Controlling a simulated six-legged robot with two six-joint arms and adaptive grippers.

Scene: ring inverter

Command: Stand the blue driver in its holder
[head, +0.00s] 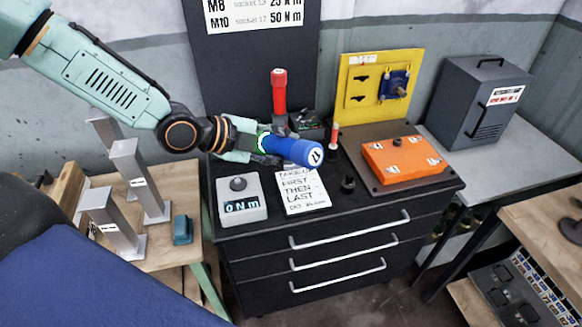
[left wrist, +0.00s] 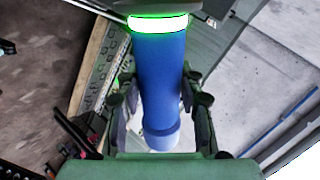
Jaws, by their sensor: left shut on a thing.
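My left gripper (head: 262,146) is shut on the blue driver (head: 296,152) above the black cabinet top. The driver lies nearly level, its round marked end cap toward the right and front, with a lit green ring near my fingers. In the left wrist view the blue driver (left wrist: 160,85) runs between the two fingers (left wrist: 160,115), green ring at the top. A red driver (head: 279,92) stands upright at the back of the cabinet. Dark holder parts (head: 306,122) show beside its foot; the blue driver and gripper partly hide that area. My right gripper is not in view.
A 0 Nm meter box (head: 240,200) and a note card (head: 303,193) lie in front of the gripper. A small red-topped tool (head: 334,134), a black knob (head: 347,184), an orange box (head: 403,160) and a yellow panel (head: 372,64) are to the right.

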